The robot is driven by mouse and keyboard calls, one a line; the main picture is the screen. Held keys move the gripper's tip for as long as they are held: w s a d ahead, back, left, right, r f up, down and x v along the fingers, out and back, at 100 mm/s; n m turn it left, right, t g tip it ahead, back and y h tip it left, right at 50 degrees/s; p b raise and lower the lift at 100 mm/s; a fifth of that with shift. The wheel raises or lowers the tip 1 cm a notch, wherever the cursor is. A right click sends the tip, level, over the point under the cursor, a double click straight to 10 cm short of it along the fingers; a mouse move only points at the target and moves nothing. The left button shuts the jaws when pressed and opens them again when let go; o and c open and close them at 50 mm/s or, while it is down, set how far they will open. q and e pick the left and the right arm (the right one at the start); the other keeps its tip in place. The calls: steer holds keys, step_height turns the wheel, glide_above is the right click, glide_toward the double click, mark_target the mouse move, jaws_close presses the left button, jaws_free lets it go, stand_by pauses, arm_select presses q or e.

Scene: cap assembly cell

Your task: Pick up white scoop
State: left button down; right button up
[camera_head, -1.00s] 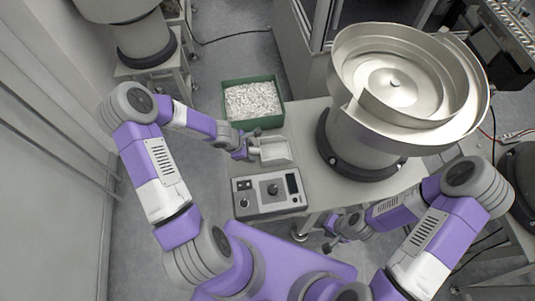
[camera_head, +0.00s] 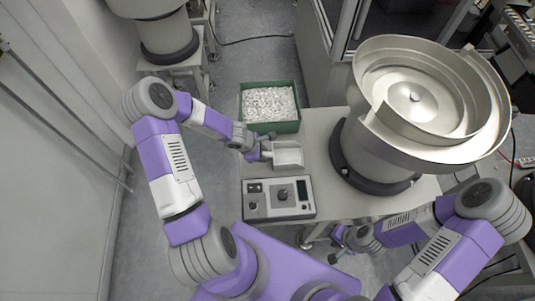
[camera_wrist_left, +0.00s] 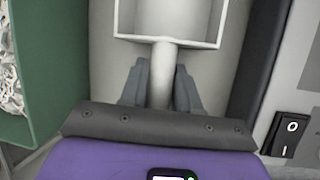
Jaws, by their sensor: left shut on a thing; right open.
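The white scoop (camera_head: 288,155) lies on the light table (camera_head: 317,127), between the green crate and the grey control box. Its open pan points right, away from my left gripper (camera_head: 262,150). In the left wrist view the scoop's pan (camera_wrist_left: 170,18) is at the top and its round handle (camera_wrist_left: 161,75) runs down between my left fingers (camera_wrist_left: 161,88). The left gripper is shut on the handle. My right gripper (camera_head: 336,247) is open and empty, low by the table's front edge; its fingers are small in view.
A green crate (camera_head: 271,127) with many small white pieces stands just behind the scoop. A grey control box (camera_head: 278,198) sits in front of it. A large metal bowl feeder (camera_head: 385,155) stands close on the right. The floor left of the table is clear.

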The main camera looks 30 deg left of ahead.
arm_select(q)
step_height(320, 180, up, 28)
steer(key=p, duration=2.1)
steer(key=shift+p, duration=0.4)
steer(key=shift+f, duration=0.1)
